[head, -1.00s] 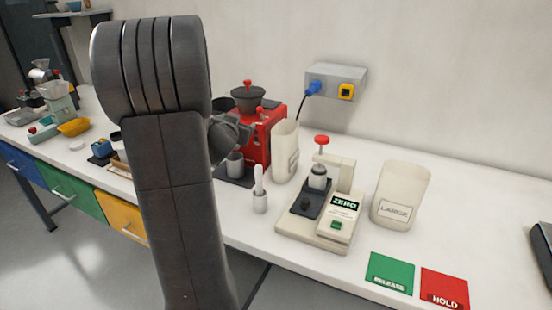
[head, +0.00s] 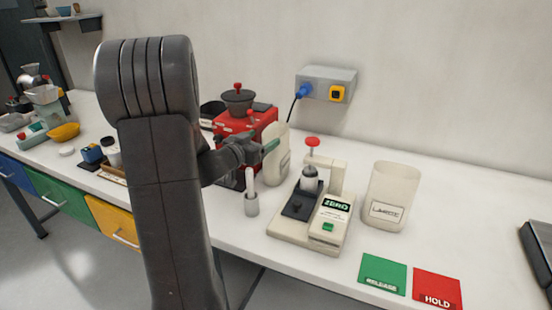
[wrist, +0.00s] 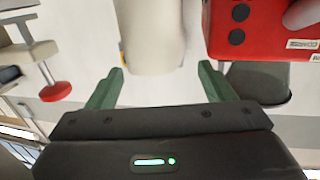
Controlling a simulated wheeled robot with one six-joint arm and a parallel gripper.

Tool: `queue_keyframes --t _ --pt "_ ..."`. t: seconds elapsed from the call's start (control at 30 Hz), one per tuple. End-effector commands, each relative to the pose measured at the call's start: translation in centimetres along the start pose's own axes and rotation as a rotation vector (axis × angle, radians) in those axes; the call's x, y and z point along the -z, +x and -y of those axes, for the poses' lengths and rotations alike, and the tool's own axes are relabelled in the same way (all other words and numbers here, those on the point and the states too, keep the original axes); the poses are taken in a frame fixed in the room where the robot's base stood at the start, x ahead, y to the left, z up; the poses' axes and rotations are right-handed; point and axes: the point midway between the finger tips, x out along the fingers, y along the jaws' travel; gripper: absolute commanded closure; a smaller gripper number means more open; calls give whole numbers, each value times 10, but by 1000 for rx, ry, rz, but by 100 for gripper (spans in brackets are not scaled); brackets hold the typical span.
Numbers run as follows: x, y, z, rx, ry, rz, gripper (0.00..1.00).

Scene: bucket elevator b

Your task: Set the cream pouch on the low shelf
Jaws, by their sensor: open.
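A tall cream pouch (head: 279,165) stands upright on the white bench, just right of the red grinder. My gripper (head: 271,147) is open and reaches toward it from the left. In the wrist view the cream pouch (wrist: 152,40) lies straight ahead, in line with the gap between my two green fingers (wrist: 162,88). The fingers are apart, and I cannot tell whether either touches it. A second cream container (head: 386,185), with a dark-framed label, stands farther right. A wall shelf (head: 65,19) is at the far upper left; I cannot tell whether it is the low shelf.
The red grinder (head: 245,135) is close beside the pouch and shows in the wrist view (wrist: 265,30). A small holder (head: 251,205) stands in front. A scale-like device (head: 310,228) with a red knob is to the right. Green (head: 383,272) and red (head: 437,287) cards lie near the front edge.

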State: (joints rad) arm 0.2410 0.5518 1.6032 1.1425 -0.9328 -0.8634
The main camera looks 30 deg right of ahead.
Motion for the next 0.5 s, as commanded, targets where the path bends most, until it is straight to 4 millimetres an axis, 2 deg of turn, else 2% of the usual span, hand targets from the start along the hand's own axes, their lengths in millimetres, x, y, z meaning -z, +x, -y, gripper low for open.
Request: queue_keyframes --t 0.27,0.5 --pt "0 18 -1 0 0 0 24" --pt "-2 53 -4 -1 1 1 24"
